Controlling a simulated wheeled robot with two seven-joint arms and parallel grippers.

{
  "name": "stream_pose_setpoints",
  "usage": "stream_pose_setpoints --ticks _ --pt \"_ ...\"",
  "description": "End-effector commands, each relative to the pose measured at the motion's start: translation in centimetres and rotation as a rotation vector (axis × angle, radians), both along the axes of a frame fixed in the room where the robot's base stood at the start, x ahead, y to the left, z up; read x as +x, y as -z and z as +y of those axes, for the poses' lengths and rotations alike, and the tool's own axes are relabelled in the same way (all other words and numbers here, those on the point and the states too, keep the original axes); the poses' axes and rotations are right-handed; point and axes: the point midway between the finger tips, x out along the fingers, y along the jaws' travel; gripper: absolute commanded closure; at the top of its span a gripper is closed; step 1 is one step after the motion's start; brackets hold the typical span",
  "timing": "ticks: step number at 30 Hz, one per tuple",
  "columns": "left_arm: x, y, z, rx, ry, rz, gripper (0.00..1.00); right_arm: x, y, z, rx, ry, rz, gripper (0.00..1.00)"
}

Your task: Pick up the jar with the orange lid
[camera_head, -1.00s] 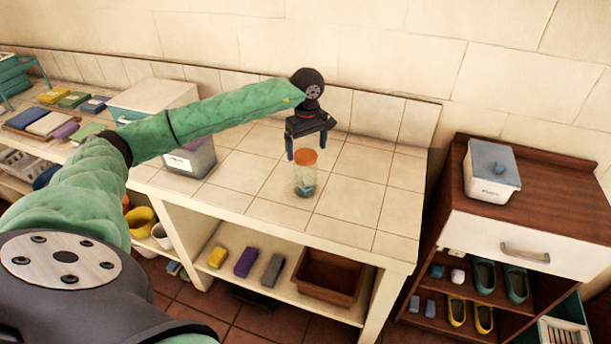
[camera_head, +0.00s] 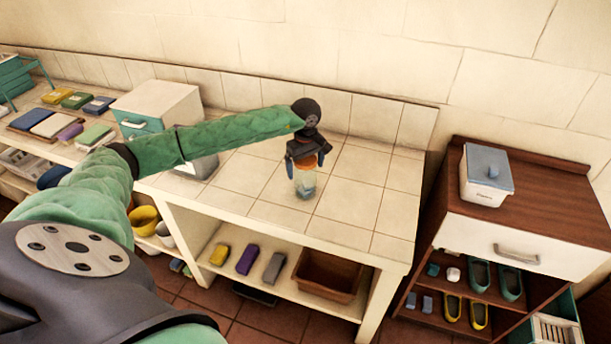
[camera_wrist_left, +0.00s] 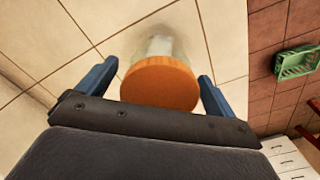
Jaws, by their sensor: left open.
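The jar (camera_head: 305,187) stands upright on the tiled counter (camera_head: 250,172). My left gripper's blue fingers also show there (camera_wrist_left: 157,82), open, one on each side of the lid, with a small gap at each side. My right gripper is not in view.
A dark wooden cabinet (camera_head: 550,190) holding a lidded white container (camera_head: 487,178) stands to the right. The counter around the jar is clear.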

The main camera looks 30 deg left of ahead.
Motion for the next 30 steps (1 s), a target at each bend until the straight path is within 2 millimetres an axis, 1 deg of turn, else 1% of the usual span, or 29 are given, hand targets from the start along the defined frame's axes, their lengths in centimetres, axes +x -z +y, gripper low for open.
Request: stream_pose_setpoints --ticks 3,9,10,12,14,15,17,18,20,30 --pt "0.01 0.32 0.02 0.001 0.0 0.0 0.07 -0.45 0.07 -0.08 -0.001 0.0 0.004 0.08" --pt "0.01 0.39 0.0 0.0 0.0 -0.001 0.07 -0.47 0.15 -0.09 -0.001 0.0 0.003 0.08" --pt "0.01 0.39 0.0 0.0 0.0 -0.001 0.09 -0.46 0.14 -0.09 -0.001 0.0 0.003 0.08" --pt "0.01 0.38 0.0 0.0 0.0 -0.001 0.23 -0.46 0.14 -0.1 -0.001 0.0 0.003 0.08" --pt "0.02 0.37 -0.01 0.0 0.0 -0.001 0.35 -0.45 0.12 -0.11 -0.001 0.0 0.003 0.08" --pt "0.02 0.37 -0.01 0.0 0.0 -0.001 0.43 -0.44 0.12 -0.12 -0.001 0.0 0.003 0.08" --pt "0.02 0.37 -0.01 0.0 0.0 -0.001 0.54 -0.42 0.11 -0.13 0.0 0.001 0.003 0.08" --pt "0.02 0.36 -0.01 0.0 0.0 -0.001 0.62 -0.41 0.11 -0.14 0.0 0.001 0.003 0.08" --pt "0.02 0.36 -0.01 0.0 0.0 -0.001 0.74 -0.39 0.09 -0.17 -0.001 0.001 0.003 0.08" --pt "0.06 0.11 -0.01 0.0 0.0 -0.002 0.74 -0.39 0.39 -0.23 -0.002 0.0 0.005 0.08"
